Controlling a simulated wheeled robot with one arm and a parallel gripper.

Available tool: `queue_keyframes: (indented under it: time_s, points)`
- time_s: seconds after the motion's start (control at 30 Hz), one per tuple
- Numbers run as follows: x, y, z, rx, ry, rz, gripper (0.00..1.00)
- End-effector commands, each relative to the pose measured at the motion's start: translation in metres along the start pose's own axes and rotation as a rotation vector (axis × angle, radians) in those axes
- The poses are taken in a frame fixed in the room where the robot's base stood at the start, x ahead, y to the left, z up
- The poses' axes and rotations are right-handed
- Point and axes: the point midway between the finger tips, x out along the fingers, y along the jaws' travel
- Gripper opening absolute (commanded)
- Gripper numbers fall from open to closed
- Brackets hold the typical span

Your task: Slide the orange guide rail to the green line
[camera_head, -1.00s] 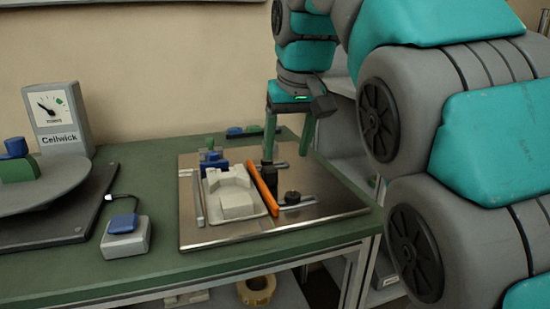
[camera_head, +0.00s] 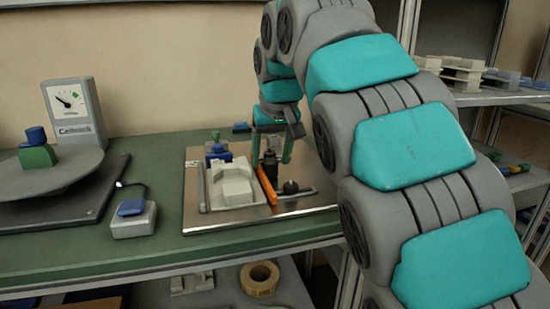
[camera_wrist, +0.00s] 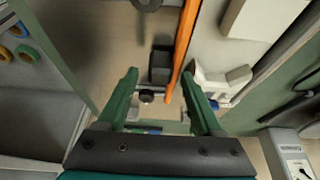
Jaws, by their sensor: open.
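The orange guide rail (camera_head: 267,186) lies on the metal plate (camera_head: 222,224), along the right side of a pale stepped block (camera_head: 232,184). A black upright handle (camera_head: 270,163) stands close to the rail's right side. My gripper (camera_head: 271,152) is open and low over the back of the plate, around or just above the handle. In the wrist view, my gripper (camera_wrist: 160,76) has its green fingers spread, with the black handle (camera_wrist: 160,66) and part of the rail (camera_wrist: 183,42) in the gap between them. I cannot make out a green line in either view.
A black knob (camera_head: 290,187) sits on a slotted metal strip right of the rail. A blue block (camera_head: 217,153) is behind the pale block. A switch box (camera_head: 133,219) and a dial scale (camera_head: 73,115) stand left. The green table is clear in front.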

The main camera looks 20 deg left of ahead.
Motion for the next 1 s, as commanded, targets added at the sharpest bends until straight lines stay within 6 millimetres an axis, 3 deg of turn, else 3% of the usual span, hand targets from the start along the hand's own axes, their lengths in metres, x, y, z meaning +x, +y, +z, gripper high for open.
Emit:
queue_keyframes:
  time_s: [0.2, 0.8, 1.0]
  points:
    - [0.0004, 0.0, 0.0, 0.0, 0.0, 0.0, 0.65]
    - [0.0006, 0.0002, 0.0003, 0.001, -0.002, 0.0, 0.0]
    - [0.0006, 0.0002, 0.0003, 0.001, -0.002, 0.0, 0.0]
